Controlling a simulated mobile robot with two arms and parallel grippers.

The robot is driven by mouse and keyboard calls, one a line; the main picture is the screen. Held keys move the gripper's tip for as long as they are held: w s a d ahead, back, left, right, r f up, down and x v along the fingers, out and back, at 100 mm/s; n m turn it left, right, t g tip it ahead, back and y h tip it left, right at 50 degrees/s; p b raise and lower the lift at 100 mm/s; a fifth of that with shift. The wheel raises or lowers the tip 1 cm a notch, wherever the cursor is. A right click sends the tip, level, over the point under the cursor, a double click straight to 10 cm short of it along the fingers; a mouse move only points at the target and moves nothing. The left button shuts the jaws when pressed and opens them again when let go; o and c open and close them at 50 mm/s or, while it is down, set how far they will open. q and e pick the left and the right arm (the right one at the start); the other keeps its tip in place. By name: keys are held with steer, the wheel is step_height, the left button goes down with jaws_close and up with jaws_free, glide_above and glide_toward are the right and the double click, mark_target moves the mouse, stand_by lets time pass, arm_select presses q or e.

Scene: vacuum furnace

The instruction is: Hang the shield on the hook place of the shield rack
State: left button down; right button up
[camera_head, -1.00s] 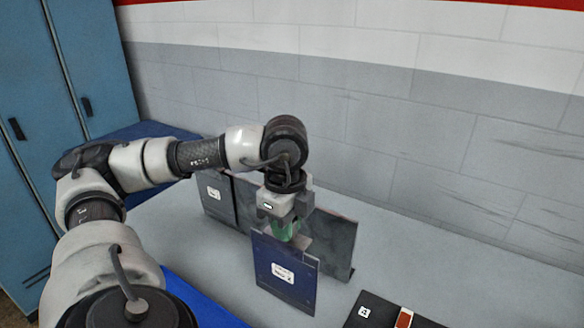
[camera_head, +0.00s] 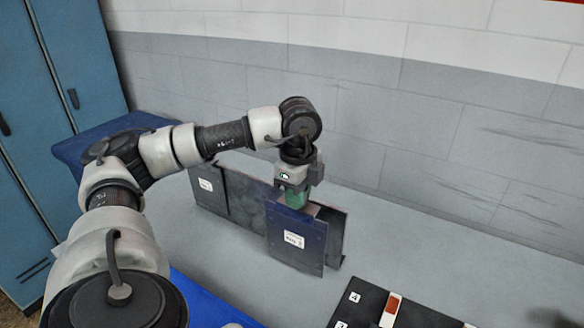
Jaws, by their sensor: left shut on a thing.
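The shield is a dark blue plate (camera_head: 296,258) with a white label, upright in the middle of the view. My left gripper (camera_head: 297,200) is shut on its top edge from above, with greenish fingers. The shield rack is a dark grey upright panel (camera_head: 248,197) standing on the table behind and to the left of the shield. The shield is in front of the rack's right part and hides much of it. I cannot tell whether the two touch, and the hook place is not clearly visible. My right gripper is not in view.
The grey table (camera_head: 420,240) is clear to the right of the rack. A black board (camera_head: 372,304) with white labels and a reddish strip lies at the front right. A tiled wall (camera_head: 400,120) stands behind. Blue lockers (camera_head: 65,95) stand at the left.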

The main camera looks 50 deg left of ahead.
arm_select(q)
steer(key=p, duration=0.1)
glide_above(314, 200)
steer(key=shift+w+a+r, duration=0.1)
steer(key=shift+f+b, duration=1)
steer(key=shift+f, duration=0.75)
steer(key=c, duration=1)
jaws_free()
step_height(314, 200, up, 11)
steer(key=b, duration=0.1)
steer(key=shift+f, duration=0.1)
